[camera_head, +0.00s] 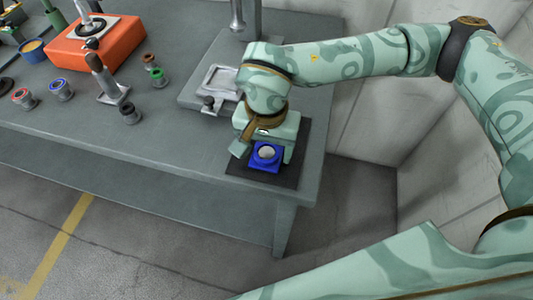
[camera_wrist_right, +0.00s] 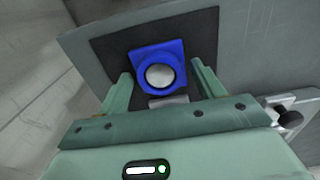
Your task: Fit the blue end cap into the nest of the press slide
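The blue end cap (camera_head: 266,156), a square block with a pale round centre, lies on a dark mat (camera_head: 288,180) at the table's front right corner. In the right wrist view the cap (camera_wrist_right: 151,55) lies ahead of and roughly between the fingertips, with a gap at each side. My right gripper (camera_wrist_right: 159,72) is open and points down at the cap; it also shows in the head view (camera_head: 262,142). The press slide (camera_head: 215,82), with a pale square frame, is behind and left of the gripper, partly hidden by my arm. My left gripper is out of view.
A black knob (camera_head: 208,102) stands at the slide's front, and a metal column (camera_head: 238,18) rises behind. Several small coloured-top cylinders (camera_head: 61,90), an upright handled tool (camera_head: 105,80) and an orange box (camera_head: 97,42) occupy the left. The table's front middle is clear.

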